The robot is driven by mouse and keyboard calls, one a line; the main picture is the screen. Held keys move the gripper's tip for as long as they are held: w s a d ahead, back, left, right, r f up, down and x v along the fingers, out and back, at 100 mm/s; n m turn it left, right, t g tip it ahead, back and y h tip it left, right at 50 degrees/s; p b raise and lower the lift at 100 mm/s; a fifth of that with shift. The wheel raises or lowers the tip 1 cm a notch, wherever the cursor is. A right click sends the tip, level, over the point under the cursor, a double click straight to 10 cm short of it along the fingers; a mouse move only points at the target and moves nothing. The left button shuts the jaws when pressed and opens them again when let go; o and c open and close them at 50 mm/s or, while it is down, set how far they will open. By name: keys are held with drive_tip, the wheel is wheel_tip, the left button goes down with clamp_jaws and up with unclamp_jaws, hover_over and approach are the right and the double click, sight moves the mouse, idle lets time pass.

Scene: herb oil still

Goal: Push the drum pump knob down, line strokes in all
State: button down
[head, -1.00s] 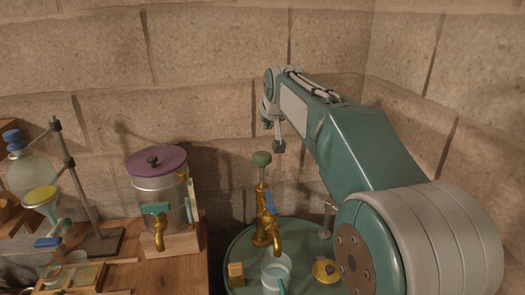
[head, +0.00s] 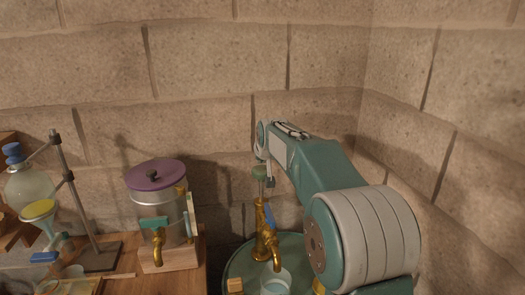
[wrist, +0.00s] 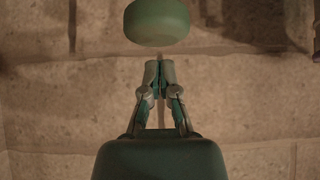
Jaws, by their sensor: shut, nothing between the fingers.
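The drum pump has a green rounded knob (head: 259,173) on a thin upright rod above a brass body (head: 263,221) with a curved spout. A blue part sits on the pump's side. The pump stands on the green drum (head: 236,268). My gripper (head: 270,183) is shut and empty, close to the right of the knob in the head view. In the wrist view the knob (wrist: 157,22) is at the top, just beyond my shut fingertips (wrist: 159,64). A small gap shows between them, and I cannot tell any contact. A pale rod shows behind the fingers.
A pale cup (head: 275,282) stands below the spout. A small wooden block (head: 235,286) is at the drum's front. Stone walls close off the back and right.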

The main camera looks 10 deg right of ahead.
sight(261, 187)
drive_tip(key=shift+f, duration=0.75)
wheel_tip(261, 187, down, 8)
drive_tip(key=shift+s, duration=0.2)
drive_tip(key=v, duration=1.2)
drive_tip(key=shift+r, duration=0.2)
drive_tip(key=shift+w, duration=0.25)
